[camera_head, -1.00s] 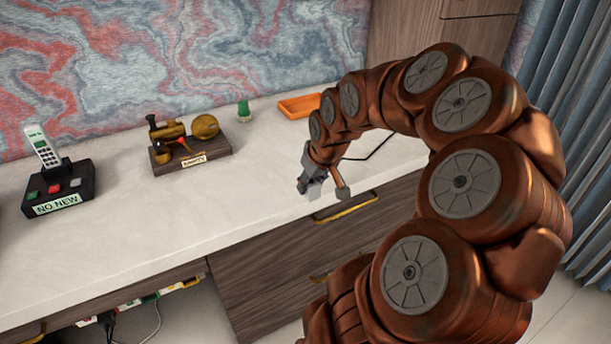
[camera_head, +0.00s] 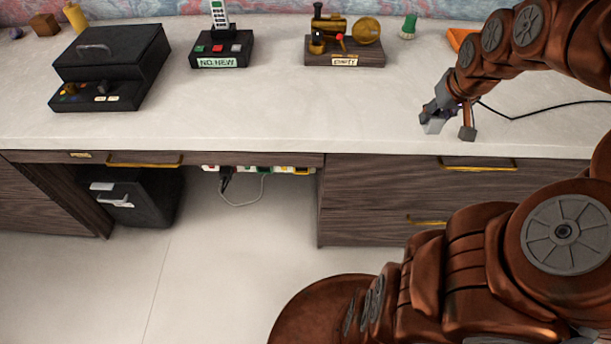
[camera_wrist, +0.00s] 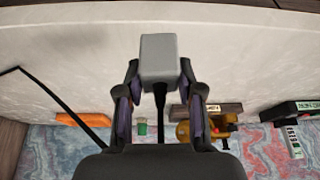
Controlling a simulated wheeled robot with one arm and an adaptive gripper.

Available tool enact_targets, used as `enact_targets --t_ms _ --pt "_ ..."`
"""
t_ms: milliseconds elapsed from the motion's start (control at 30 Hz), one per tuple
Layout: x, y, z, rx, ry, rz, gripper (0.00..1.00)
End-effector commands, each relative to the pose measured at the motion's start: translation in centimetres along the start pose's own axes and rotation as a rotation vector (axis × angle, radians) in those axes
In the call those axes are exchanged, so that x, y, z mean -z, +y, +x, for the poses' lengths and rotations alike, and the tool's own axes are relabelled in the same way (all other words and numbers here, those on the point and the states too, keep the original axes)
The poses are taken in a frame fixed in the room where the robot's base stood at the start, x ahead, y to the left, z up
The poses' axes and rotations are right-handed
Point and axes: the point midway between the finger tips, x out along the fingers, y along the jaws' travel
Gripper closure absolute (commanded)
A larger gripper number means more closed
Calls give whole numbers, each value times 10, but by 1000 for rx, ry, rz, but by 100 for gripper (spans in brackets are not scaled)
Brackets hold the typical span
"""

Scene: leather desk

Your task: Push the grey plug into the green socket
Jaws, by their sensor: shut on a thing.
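The grey plug (camera_wrist: 160,58) is a plain block with a black cord, held between the fingers of my gripper (camera_wrist: 160,85) in the wrist view. In the head view my gripper (camera_head: 442,112) is shut on the plug (camera_head: 432,126), above the front part of the desktop at the right. The green socket (camera_head: 263,169) is small in the head view, on a strip of coloured sockets under the desktop's front edge, left of and below my gripper. Its openings are too small to make out.
A black plug (camera_head: 225,180) and a pale cord hang at the strip (camera_head: 285,170). Drawers (camera_head: 400,190) stand right of the open knee space; a black bin (camera_head: 130,198) is at its left. A phone base (camera_head: 222,48), brass model (camera_head: 345,45) and black case (camera_head: 112,60) stand on the desktop.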

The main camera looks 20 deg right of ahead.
Motion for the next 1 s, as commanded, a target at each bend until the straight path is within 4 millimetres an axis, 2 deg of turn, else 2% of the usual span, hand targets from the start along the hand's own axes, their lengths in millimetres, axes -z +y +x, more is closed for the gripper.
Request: enact_targets --t_ms 100,367,500,800,900,1000 --pt "23 -29 9 11 -6 -30 100" --pt "63 -101 24 30 -12 -89 100" --pt "82 -148 29 43 -8 -127 100" --pt "104 -254 35 74 6 -209 100" --pt "106 -280 34 83 11 -228 100" --pt "106 -298 34 89 14 -241 100"
